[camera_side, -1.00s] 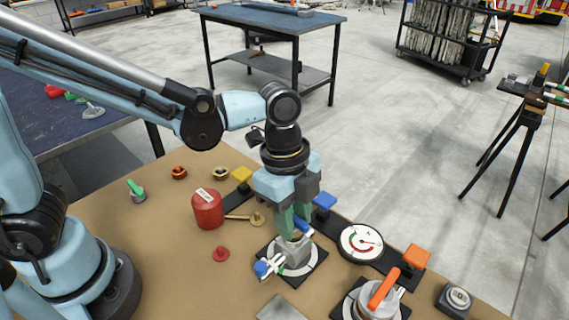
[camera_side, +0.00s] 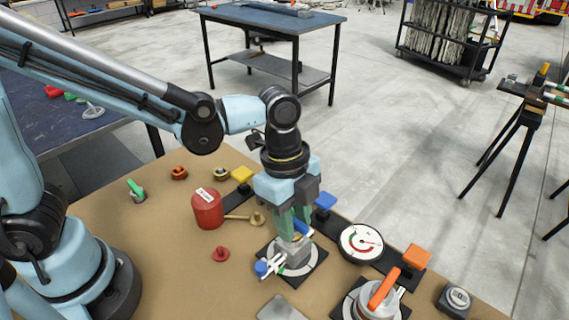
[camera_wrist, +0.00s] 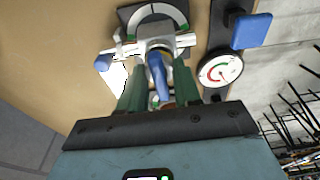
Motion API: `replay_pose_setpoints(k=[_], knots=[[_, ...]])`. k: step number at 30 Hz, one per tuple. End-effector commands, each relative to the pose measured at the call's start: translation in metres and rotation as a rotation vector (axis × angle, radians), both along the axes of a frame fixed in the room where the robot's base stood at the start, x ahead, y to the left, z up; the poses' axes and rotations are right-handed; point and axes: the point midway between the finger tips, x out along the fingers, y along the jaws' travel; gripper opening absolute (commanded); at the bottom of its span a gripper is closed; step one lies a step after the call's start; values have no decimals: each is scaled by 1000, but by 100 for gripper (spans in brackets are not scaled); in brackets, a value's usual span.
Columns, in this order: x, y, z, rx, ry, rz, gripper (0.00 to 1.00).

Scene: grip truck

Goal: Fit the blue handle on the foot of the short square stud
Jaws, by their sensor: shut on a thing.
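My gripper (camera_side: 294,222) has its green fingers shut on the blue handle (camera_side: 304,229), over the grey valve body (camera_side: 294,251). In the wrist view the blue handle (camera_wrist: 158,72) lies between the fingers (camera_wrist: 157,92), its far end over the grey body (camera_wrist: 155,32). The handle's foot and the square stud under it are hidden by the fingers and handle, so I cannot tell whether they touch or are seated. The body stands on a black plate with a pale dial ring (camera_side: 308,265). A blue-capped side fitting (camera_side: 262,269) sticks out at its left.
A round gauge (camera_side: 360,242) and a blue block (camera_side: 325,201) stand right of the valve. A second valve with an orange handle (camera_side: 383,289) is at the front right. A red canister (camera_side: 207,209) and a red knob (camera_side: 221,254) are to the left. The brown bench (camera_side: 150,240) is clear at left.

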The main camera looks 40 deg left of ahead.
Motion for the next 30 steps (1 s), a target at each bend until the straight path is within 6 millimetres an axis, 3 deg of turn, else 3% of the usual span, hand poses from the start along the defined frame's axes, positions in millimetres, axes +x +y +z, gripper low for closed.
replay_pose_setpoints(k=[12,13,18,24,28,30], knots=[[0,0,-4,0,0,0,0],[0,0,-4,0,0,0,36],[0,0,-4,0,0,0,62],[0,0,-4,0,0,0,62],[0,0,-4,0,0,0,80],[0,0,-4,0,0,0,80]])
